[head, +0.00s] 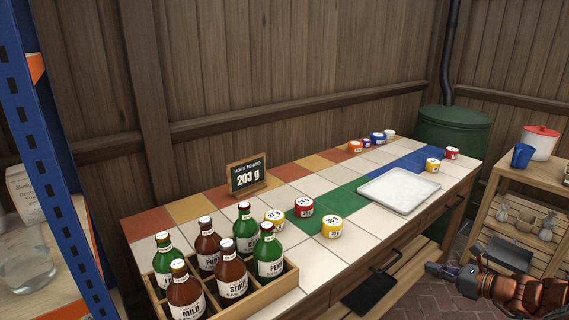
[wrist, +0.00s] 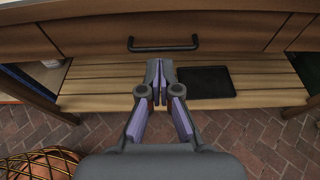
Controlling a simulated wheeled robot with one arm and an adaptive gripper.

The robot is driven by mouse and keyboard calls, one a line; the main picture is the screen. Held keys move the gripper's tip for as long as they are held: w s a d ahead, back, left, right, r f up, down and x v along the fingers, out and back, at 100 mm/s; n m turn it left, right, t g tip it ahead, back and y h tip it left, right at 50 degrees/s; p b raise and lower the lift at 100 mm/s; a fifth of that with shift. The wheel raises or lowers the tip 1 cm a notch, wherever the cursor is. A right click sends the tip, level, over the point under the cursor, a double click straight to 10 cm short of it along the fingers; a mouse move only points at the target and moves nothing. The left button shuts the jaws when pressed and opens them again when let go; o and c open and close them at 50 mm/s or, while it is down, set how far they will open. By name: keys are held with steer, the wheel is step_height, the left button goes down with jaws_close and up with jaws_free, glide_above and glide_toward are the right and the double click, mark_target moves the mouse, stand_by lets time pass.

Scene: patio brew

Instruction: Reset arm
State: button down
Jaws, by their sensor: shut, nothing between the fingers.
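My gripper (wrist: 157,82) is shut and empty in the wrist view, its two fingertips together. It hangs in front of the table's slatted lower shelf (wrist: 100,83), below the drawer handle (wrist: 163,45), and holds nothing. In the head view my gripper (head: 432,268) shows at the lower right, in front of the table and apart from it. My arm reaches in from the lower right corner of that view.
The tiled table carries a bottle crate (head: 268,283), a "203 g" sign (head: 247,177), several small tins and a white tray (head: 398,192). A dark flat slab (wrist: 205,82) lies on the lower shelf. A wooden shelf unit (head: 540,176) stands right; brick floor (wrist: 240,135) is open below.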

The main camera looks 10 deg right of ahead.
steer(key=a+r+n+g+y, duration=0.25)
steer(key=a+n, duration=0.25)
steer(key=a, duration=0.6)
steer(key=a+r+n+g+y, duration=0.25)
steer(key=a+n+g, duration=0.2)
steer(key=a, duration=0.65)
steer(key=s+a+r+n+g+h, duration=0.25)
steer(key=s+a+n+g, duration=0.35)
steer(key=s+a+n, duration=0.75)
steer(key=s+d+n+g+h, duration=0.1)
steer(key=s+n+g+h, duration=0.2)
steer(key=s+n+h, duration=1)
steer(key=s+r+m+y+p, duration=0.1)
steer(key=r+m+y+p, duration=0.1)
steer(key=r+p, duration=0.7)
steer(key=s+r+m+t+y+p, duration=0.1)
steer(key=s+r+m+y+p, duration=0.1)
steer(key=r+p, duration=0.6)
steer(key=shift+s+r+m+p, duration=0.2)
steer(key=shift+r+m+p, duration=0.2)
steer(key=shift+r+m, duration=0.25)
